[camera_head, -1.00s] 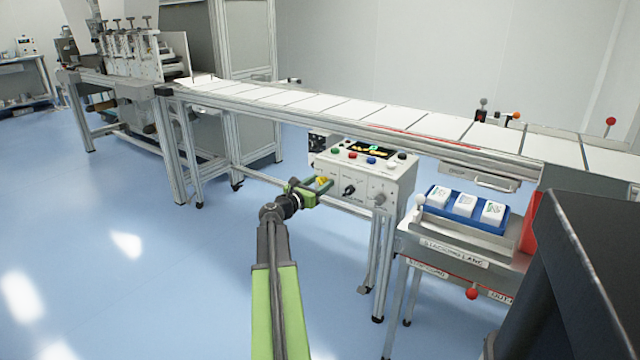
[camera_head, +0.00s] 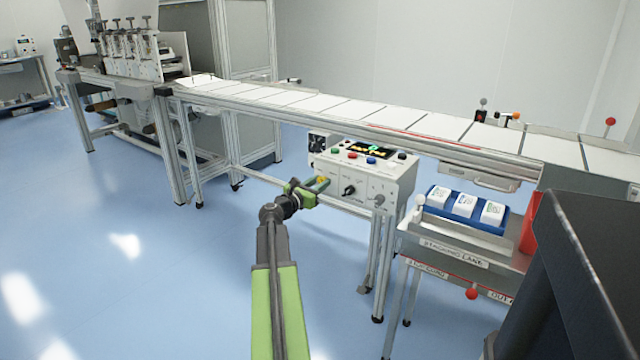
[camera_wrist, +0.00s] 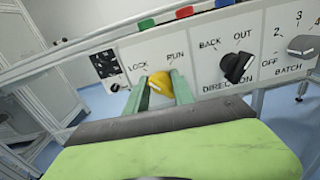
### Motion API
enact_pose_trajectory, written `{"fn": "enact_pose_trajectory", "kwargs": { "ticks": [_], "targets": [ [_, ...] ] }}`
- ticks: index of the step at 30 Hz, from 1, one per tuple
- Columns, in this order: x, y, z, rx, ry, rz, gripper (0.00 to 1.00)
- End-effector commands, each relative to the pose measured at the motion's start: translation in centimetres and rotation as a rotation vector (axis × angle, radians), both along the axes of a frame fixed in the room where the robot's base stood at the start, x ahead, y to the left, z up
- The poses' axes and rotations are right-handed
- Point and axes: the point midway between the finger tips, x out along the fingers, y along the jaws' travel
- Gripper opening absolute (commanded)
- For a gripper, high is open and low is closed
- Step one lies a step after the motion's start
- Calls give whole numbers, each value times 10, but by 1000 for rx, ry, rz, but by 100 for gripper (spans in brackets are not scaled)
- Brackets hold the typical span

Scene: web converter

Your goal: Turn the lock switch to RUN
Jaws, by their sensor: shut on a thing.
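The lock switch is a yellow knob (camera_wrist: 160,84) on the front of the control box, with LOCK marked to its upper left and RUN to its upper right in the wrist view. My gripper (camera_wrist: 158,88) is shut on this knob, one green finger on each side. Which mark the knob points to is hard to tell, as the fingers cover its sides. In the head view my gripper (camera_head: 314,188) is at the left end of the control box (camera_head: 352,184), and the knob is small there.
The black direction knob (camera_wrist: 236,66) is close to the right of my gripper, with the grey batch knob (camera_wrist: 302,46) farther right. Push buttons line the box top. The conveyor (camera_head: 340,107) runs behind. A blue tray (camera_head: 455,217) with white packs stands to the right.

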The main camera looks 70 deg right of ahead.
Motion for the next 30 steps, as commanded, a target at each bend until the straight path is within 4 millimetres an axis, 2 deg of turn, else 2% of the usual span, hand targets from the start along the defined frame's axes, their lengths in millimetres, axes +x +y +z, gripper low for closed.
{"fn": "enact_pose_trajectory", "kwargs": {
  "ticks": [8,30],
  "targets": [
    [-4,2,-1,-44,-176,-8,0],
    [-5,2,-2,-222,-854,-5,0]
  ]
}}
